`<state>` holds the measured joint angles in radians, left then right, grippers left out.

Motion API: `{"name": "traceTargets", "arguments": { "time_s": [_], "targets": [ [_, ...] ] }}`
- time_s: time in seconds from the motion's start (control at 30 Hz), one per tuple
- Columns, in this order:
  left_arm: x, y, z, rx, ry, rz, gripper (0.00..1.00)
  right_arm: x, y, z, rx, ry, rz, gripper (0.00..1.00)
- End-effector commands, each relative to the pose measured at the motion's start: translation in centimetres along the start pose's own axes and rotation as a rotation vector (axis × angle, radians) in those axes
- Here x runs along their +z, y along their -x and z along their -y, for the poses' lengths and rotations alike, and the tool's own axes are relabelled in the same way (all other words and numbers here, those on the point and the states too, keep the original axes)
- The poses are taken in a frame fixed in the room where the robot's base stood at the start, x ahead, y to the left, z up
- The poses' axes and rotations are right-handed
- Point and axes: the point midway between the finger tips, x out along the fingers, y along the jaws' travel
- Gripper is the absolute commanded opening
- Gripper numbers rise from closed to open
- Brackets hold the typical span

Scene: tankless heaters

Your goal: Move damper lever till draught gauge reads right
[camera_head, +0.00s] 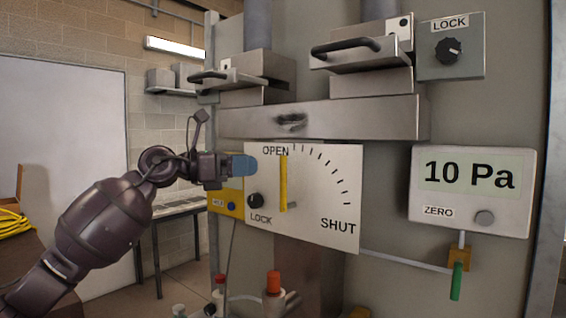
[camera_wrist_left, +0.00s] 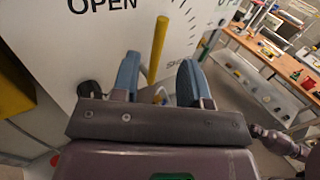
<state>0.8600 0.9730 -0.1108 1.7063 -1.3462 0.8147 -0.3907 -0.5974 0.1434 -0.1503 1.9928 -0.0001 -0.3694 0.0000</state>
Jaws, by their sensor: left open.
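The yellow damper lever (camera_head: 284,183) stands almost upright on a white dial plate (camera_head: 330,185), its upper end by the OPEN mark. The draught gauge (camera_head: 474,190) on the right reads 10 Pa. My left gripper (camera_head: 243,166) is open, its blue fingers just left of the lever in the head view. In the left wrist view, the open gripper (camera_wrist_left: 158,78) has a finger on each side of the lever (camera_wrist_left: 158,48) as seen from there; I cannot tell whether they touch it. My right gripper is not in view.
A black LOCK knob (camera_head: 255,200) sits at the plate's lower left, close to my gripper. Metal handles (camera_head: 345,47) and a second LOCK knob (camera_head: 448,50) are above. A green-handled valve (camera_head: 457,281) hangs below the gauge. Red-capped fittings (camera_head: 273,283) stand below the plate.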

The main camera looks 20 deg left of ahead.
Motion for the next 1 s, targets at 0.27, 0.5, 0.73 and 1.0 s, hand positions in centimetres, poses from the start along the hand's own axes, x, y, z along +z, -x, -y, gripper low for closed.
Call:
{"name": "traceTargets", "arguments": {
  "time_s": [0.27, 0.5, 0.73, 1.0],
  "targets": [
    [0.3, -4.9, 0.1, -0.004, 0.002, 0.004, 0.41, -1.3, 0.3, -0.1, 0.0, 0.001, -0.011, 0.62],
    [0.2, -7.7, 0.1, -0.002, 0.002, 0.003, 0.41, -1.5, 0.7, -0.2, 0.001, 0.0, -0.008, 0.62],
    [0.1, -8.5, 0.1, -0.002, 0.002, 0.002, 0.41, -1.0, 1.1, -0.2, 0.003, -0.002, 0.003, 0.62],
    [0.1, -8.5, 0.1, -0.001, 0.002, 0.002, 0.32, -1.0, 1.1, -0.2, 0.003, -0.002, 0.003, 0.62]
  ]
}}
